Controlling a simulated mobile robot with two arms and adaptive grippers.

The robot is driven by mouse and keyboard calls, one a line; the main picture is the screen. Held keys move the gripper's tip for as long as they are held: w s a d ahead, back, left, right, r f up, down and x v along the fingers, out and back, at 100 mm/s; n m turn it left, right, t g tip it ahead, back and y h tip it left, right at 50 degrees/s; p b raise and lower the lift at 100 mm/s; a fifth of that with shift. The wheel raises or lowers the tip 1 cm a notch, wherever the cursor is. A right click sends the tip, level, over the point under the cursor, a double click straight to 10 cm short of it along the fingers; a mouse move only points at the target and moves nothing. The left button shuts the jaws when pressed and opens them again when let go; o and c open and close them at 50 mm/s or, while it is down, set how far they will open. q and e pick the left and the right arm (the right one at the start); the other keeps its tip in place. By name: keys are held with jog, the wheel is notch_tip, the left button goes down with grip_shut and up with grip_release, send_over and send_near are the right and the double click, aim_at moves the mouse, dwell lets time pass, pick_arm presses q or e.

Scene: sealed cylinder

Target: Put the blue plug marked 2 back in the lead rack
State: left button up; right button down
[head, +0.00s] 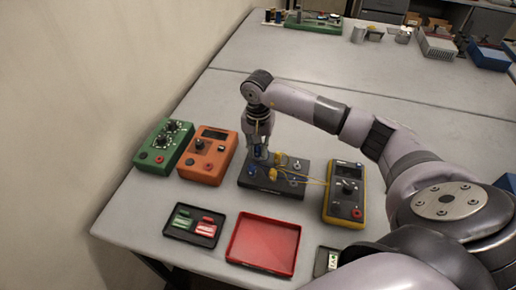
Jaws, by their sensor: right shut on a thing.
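My right gripper (261,153) points down over the left back part of a black board (272,191). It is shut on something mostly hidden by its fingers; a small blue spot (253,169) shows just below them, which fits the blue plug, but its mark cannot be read. Whether it touches the board I cannot tell. Yellow plugs (274,175) with yellow leads sit on the board, and the leads run right to a yellow meter (344,192). I cannot tell for sure which thing is the lead rack. My left gripper is out of view.
An orange meter (207,154) and a green box (163,147) stand left of the board. In front lie a black tray (194,225) with green and red pieces and an empty red tray (263,243). The table (330,100) behind is largely clear.

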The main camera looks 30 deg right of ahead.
jog(key=shift+b, duration=0.6)
dwell(1.1)
jog(key=shift+f+b, duration=0.65)
jog(key=c, duration=1.4)
grip_release()
jog(key=shift+r, duration=0.1)
notch_tip(320, 180, up, 12)
jog(key=shift+f, duration=0.1)
